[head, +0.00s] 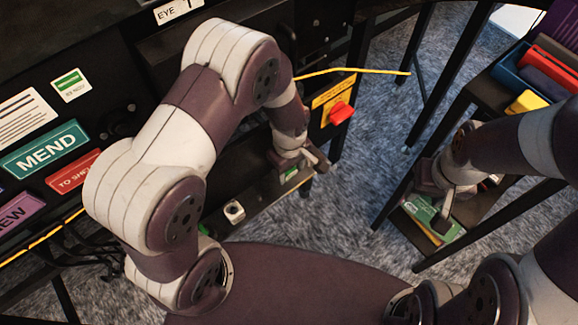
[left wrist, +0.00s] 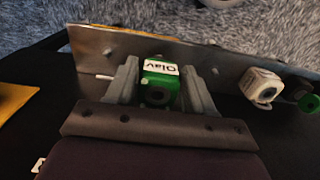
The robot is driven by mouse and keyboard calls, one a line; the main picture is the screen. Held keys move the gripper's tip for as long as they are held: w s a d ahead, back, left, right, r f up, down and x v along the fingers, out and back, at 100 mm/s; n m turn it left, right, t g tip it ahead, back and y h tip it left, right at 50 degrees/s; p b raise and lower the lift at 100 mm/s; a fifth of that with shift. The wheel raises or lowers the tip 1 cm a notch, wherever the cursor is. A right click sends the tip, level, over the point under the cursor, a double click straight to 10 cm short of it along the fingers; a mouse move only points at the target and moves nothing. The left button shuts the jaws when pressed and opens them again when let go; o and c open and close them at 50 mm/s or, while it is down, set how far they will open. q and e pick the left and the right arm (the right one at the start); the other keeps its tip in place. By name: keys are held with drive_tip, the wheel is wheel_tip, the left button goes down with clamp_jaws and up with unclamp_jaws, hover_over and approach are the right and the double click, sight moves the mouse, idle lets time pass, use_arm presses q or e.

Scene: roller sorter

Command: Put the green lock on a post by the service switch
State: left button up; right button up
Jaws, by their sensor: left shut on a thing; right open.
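My left gripper (head: 303,164) is shut on the green lock (left wrist: 160,82), which has a white label reading "Olav". In the left wrist view the lock sits between the two fingers (left wrist: 160,92), close to a grey metal plate (left wrist: 230,72). I cannot tell whether it touches a post. In the head view a bit of the green lock (head: 290,174) shows under the gripper. The red service switch (head: 341,113) is on a yellow plate just above and right of the gripper. My right gripper (head: 444,207) is open over the low shelf at the right.
A white block (head: 233,211) sits on the rail left of the gripper; it also shows in the left wrist view (left wrist: 262,85), beside another green piece (left wrist: 308,103). Green cards (head: 432,218) lie on the right shelf. A yellow cable (head: 350,71) crosses above the switch.

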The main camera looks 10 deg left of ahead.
use_arm(q)
drive_tip(key=shift+f, duration=0.35)
drive_tip(key=shift+f+b, duration=0.85)
drive_tip(key=shift+f, duration=0.45)
drive_tip(key=shift+f, duration=0.1)
drive_tip(key=o, duration=1.2)
wheel_tip(320, 180, up, 8)
drive_tip(key=shift+f+p, duration=0.25)
drive_tip(key=shift+p, duration=0.65)
